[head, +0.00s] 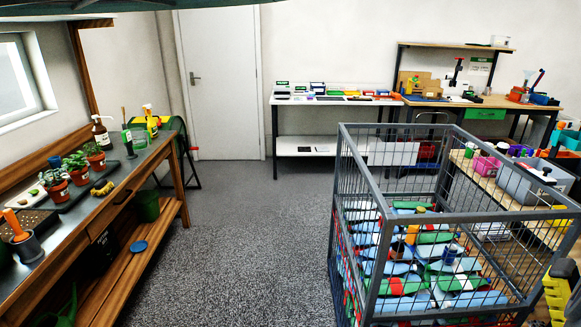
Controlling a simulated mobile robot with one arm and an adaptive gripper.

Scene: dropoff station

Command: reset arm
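I do not see my gripper in the head view, so whether it is open or shut does not show. A dark teal edge runs along the top of the picture; I cannot tell what it belongs to. No object is seen being held.
A wooden workbench (118,192) with potted plants (54,186) runs along the left. A white table (290,146) and a tool bench (495,101) stand at the back, near a closed door (219,85). Grey floor (235,240) is clear between.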

